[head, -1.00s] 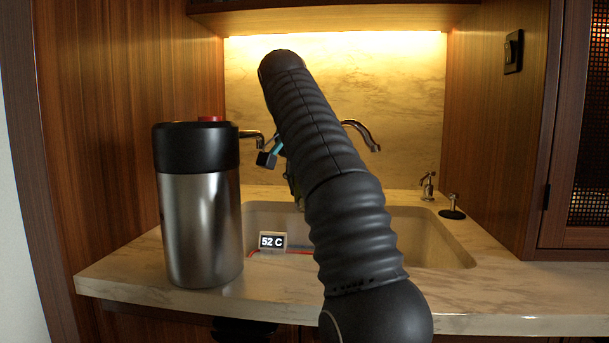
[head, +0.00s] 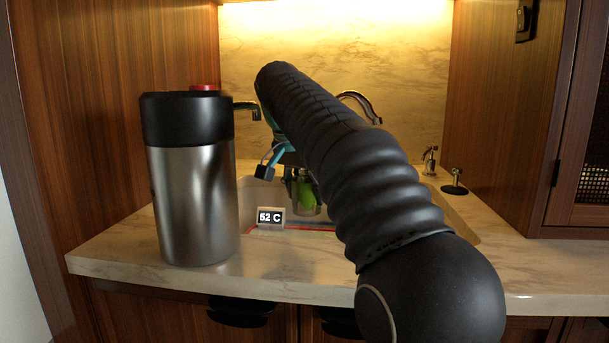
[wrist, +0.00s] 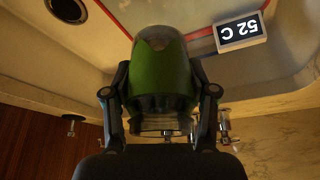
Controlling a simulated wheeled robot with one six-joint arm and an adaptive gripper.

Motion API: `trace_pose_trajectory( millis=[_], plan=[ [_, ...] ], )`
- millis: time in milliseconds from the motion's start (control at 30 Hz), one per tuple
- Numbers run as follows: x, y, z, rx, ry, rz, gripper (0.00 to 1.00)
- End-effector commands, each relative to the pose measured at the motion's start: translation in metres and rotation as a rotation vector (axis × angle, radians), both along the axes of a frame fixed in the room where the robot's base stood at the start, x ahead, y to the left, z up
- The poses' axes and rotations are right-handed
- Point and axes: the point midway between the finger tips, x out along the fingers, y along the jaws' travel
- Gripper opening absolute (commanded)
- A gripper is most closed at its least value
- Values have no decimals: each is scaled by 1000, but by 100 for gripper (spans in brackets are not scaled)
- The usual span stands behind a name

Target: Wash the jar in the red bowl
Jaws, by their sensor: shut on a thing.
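A green, partly see-through jar (wrist: 160,70) is between the two dark fingers of my gripper (wrist: 163,105) in the wrist view. My gripper is shut on it. In the head view the jar (head: 306,197) shows just left of my arm, in or over the sink, partly hidden by my gripper. I cannot tell if it touches the sink floor. A thin red line (head: 262,229) runs along the basin by the jar and also shows in the wrist view (wrist: 104,14).
The pale sink (head: 467,224) is largely hidden by my arm. A small "52 C" sign (head: 270,217) stands at its front left. A large steel canister (head: 193,200) with a black top stands left.

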Motion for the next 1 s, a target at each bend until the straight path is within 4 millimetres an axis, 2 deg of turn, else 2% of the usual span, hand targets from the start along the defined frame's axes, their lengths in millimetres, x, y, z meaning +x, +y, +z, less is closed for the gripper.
trace_pose_trajectory(
  millis=[400, 1000],
  plan=[
    [0, 0, -56, 1, -1, 0, 14],
    [0, 0, -120, 0, -1, 0, 14]
  ],
)
